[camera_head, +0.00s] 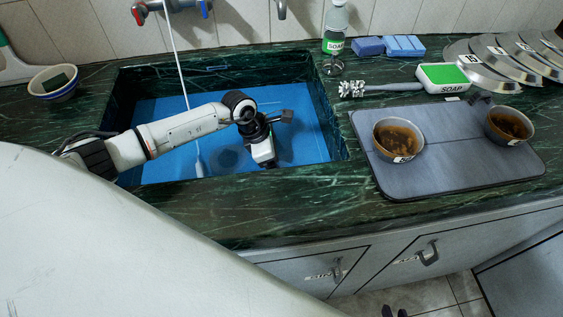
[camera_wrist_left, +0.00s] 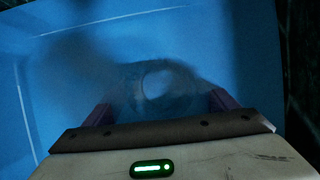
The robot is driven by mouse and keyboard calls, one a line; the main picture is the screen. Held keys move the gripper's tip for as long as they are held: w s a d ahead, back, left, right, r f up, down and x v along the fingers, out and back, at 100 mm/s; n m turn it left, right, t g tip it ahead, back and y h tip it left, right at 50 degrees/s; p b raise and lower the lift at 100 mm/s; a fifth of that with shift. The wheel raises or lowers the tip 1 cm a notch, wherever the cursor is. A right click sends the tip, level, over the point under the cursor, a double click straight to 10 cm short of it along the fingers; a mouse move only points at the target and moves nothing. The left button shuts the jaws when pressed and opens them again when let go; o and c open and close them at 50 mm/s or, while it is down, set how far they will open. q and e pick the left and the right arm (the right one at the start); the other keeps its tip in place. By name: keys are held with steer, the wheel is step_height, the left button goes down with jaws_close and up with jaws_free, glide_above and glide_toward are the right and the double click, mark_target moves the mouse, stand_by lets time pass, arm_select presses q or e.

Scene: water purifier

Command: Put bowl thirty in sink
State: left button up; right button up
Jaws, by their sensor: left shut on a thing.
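My left gripper (camera_head: 266,160) reaches down inside the blue sink (camera_head: 312,143). In the left wrist view its two purple fingers (camera_wrist_left: 160,108) stand wide apart, shut on a dark round thing (camera_wrist_left: 125,88) with a paler middle. This thing is dim and blurred, and I cannot tell which bowl it is. Two brown-filled bowls sit on the grey mat, a left one (camera_head: 398,138) and a right one (camera_head: 509,125); their small labels are not readable. My right gripper (camera_head: 395,311) shows only as two dark fingertips, apart, at the bottom edge over the floor.
The grey mat (camera_head: 455,165) lies right of the sink. Behind it are a brush (camera_head: 380,88), a green soap box (camera_head: 443,76), blue sponges (camera_head: 403,46), a soap bottle (camera_head: 335,35) and several lids (camera_head: 490,62). A small bowl (camera_head: 53,82) stands at left. A faucet (camera_head: 172,8) hangs above.

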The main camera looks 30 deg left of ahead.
arm_select(q)
steer(key=o, duration=0.6)
steer(key=shift+f, duration=0.1)
steer(key=o, duration=0.4)
steer(key=shift+o, duration=0.2)
steer(key=v, duration=1.2)
steer(key=shift+p, duration=0.4)
